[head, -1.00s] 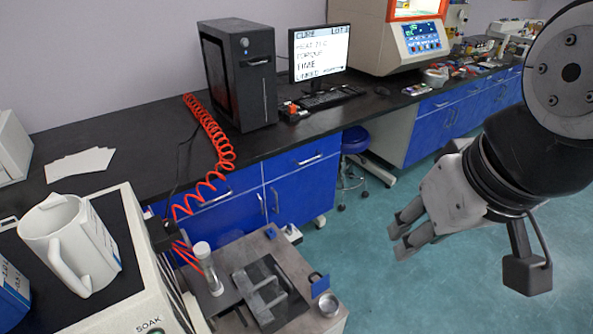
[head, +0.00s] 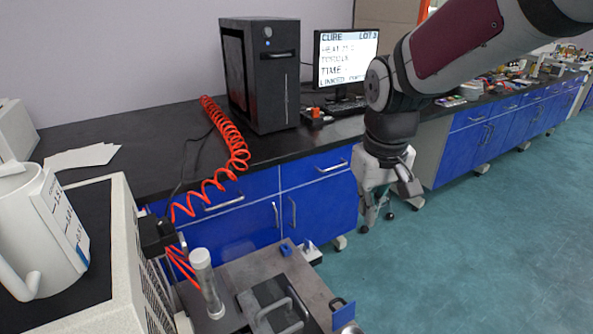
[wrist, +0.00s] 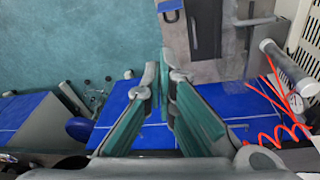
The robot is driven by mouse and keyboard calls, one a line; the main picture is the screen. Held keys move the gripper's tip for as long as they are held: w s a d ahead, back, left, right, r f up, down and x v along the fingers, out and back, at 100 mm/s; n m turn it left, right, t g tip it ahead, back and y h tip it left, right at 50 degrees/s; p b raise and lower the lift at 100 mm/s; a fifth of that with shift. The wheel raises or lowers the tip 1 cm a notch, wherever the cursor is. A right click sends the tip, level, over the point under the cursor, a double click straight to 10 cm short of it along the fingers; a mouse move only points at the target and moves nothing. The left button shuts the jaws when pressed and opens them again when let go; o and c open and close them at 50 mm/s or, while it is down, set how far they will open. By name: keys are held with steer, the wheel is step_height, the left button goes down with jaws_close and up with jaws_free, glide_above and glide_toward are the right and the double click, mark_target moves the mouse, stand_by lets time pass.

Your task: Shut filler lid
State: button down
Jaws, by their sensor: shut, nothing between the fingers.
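A dark plate with a grey U-shaped handle (head: 278,312) lies on the metal top of the low machine (head: 262,268), at the bottom of the head view. It looks like the filler lid, but I cannot tell how far open it is, and the frame's bottom edge cuts it off.
A clear upright cylinder (head: 207,285) stands left of the plate. Blue cabinets (head: 315,205) stand behind. Open floor lies to the right.

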steer(key=w+a+f+b, duration=0.1)
steer(key=w+f+b, duration=0.3)
steer(key=f, duration=0.9)
steer(key=w+a+f+n+g+b, duration=0.1)
steer(key=w+f+b, duration=0.4)
steer(key=f, duration=0.8)
steer(key=w+a+f+n+g+b, duration=0.1)
steer(key=w+f+b, duration=0.3)
steer(key=f, duration=0.9)
steer(key=shift+w+a+f+b, duration=0.15)
steer(key=shift+a+f+b, duration=0.3)
steer(key=shift+b, duration=0.5)
steer(key=s+r, duration=0.1)
steer(key=s+d+r+b, duration=0.1)
steer(key=s, duration=0.1)
steer(key=shift+s+d, duration=0.15)
steer(key=shift+s, duration=0.05)
steer(key=shift+w+r+y, duration=0.1)
steer(key=shift+r+y, duration=0.05)
steer(key=shift+y, duration=0.15)
